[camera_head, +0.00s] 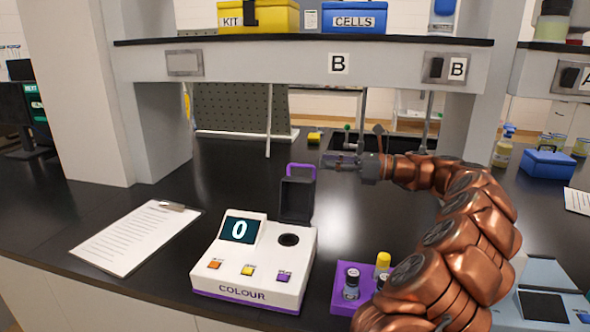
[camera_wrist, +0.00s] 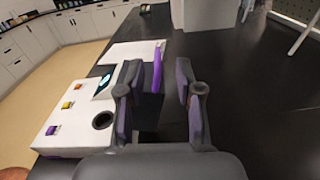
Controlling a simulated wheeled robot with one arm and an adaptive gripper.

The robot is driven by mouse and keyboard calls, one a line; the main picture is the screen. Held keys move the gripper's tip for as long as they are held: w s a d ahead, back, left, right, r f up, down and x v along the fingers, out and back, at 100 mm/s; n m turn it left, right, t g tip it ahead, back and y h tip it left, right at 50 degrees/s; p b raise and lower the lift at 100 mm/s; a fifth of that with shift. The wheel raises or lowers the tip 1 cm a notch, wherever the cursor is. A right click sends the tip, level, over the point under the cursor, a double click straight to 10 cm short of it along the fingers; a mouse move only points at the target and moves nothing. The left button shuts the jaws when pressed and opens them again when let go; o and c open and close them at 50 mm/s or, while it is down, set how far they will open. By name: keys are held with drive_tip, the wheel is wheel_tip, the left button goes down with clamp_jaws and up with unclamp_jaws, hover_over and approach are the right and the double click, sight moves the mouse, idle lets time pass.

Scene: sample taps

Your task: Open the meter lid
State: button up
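The white colour meter (camera_head: 255,265) stands on the black bench, its screen showing 0. Its dark lid (camera_head: 297,199) stands upright at the right rear, with the round well (camera_head: 288,240) uncovered. The lid's purple handle (camera_head: 301,166) is at its top edge. My gripper (camera_head: 328,160) is just right of the handle, pointing left. In the wrist view my gripper (camera_wrist: 157,78) is open, its fingers apart, with the purple handle (camera_wrist: 158,70) seen in the gap, nearer the left finger. The well (camera_wrist: 103,121) shows left of the fingers. Contact with the handle cannot be told.
A purple vial rack (camera_head: 343,300) stands right of the meter, partly behind my arm. A clipboard (camera_head: 137,236) lies to the left. The shelf (camera_head: 270,60) spans above the bench. A sink tap (camera_head: 361,135) is behind my gripper.

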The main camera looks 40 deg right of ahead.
sight(294, 165)
drive_tip(key=shift+a+f+b+x, duration=0.15)
drive_tip(key=shift+f+x, duration=0.15)
drive_tip(key=shift+x, duration=1.1)
drive_tip(key=shift+f+b+x, duration=0.15)
drive_tip(key=shift+f+x, duration=0.1)
drive_tip(key=shift+x, duration=1.1)
drive_tip(key=shift+a+f+b+x, duration=0.15)
drive_tip(key=shift+f+x, duration=0.15)
drive_tip(key=shift+x, duration=1.1)
drive_tip(key=shift+s+d, duration=0.1)
drive_tip(key=shift+s, duration=0.1)
clamp_jaws()
